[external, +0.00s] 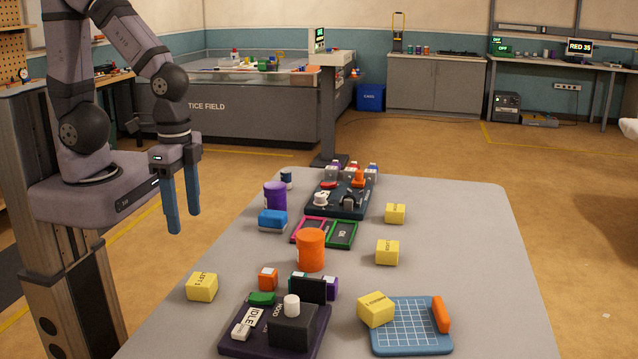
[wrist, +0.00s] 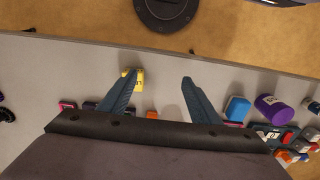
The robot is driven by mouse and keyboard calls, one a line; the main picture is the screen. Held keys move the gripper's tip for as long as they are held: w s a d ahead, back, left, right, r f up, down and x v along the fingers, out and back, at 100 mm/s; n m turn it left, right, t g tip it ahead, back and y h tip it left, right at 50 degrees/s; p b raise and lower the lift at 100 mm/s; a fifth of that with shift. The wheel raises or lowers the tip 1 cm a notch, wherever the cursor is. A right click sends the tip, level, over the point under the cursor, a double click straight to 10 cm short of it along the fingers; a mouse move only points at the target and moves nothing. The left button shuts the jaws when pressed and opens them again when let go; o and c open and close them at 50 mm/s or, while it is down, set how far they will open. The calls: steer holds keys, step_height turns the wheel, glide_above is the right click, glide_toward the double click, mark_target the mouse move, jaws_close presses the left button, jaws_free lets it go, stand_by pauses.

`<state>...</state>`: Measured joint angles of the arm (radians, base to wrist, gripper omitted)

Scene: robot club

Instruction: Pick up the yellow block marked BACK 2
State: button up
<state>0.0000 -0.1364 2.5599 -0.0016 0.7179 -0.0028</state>
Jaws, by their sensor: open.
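Several yellow blocks with dark lettering lie apart on the grey table. In the external view one is at the near left (external: 202,287), one rests tilted on the blue gridded tray (external: 412,345), one is right of centre (external: 388,253) and one is farther back (external: 395,214). Their lettering is too small for me to tell which reads BACK 2. My gripper (external: 183,222) is open and empty, fingers down, above and beyond the table's left edge. In the wrist view a yellow block (wrist: 139,80) shows beside the left fingertip of my gripper (wrist: 158,79).
An orange cylinder (external: 311,250) stands mid-table, with an orange cube (external: 268,279) nearby. A dark device (external: 292,325) is at the front. A purple cylinder (external: 275,196), blue block (external: 272,221) and dark console (external: 341,205) stand farther back. The table's right side is mostly clear.

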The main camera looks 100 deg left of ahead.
mark_target(389, 207)
steer(key=shift+o, duration=0.5)
